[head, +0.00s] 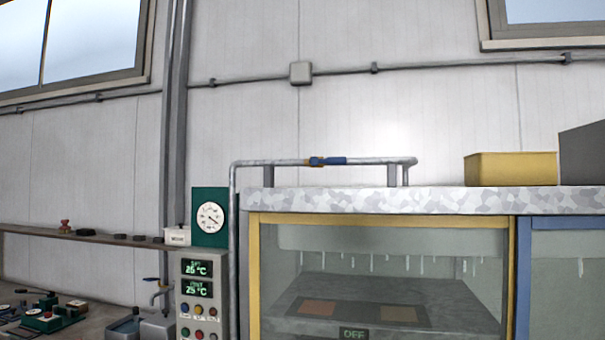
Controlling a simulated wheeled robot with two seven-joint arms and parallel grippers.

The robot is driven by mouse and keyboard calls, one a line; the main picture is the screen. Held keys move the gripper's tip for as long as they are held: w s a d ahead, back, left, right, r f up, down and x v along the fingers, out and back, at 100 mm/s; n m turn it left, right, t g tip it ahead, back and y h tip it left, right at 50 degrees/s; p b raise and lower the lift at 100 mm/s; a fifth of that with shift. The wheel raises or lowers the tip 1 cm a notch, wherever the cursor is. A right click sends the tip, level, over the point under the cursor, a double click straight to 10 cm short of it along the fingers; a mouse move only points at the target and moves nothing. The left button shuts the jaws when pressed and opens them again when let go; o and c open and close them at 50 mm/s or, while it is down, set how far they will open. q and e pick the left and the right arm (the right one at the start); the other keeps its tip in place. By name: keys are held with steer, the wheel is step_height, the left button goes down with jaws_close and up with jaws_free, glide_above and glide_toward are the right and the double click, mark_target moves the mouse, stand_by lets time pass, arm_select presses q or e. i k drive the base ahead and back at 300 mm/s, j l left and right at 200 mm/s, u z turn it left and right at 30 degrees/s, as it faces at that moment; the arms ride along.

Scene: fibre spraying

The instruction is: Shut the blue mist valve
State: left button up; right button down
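The blue mist valve (328,161) sits on a grey horizontal pipe above the speckled top of a spray cabinet. Its blue handle appears to lie along the pipe, with a brass-coloured part at its left end. Neither of my grippers shows in the head view. A second, smaller blue handle (152,280) is on a tap at the lower left, over a grey basin.
The glass-fronted cabinet (254,285) has a yellow frame and nozzles inside. A yellow bin (510,168) and a dark grey box (584,155) stand on its top. A control panel (202,262) and a dial gauge (210,217) stand left of it.

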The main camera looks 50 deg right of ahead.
mark_target(315, 161)
steer(key=z, duration=1.8)
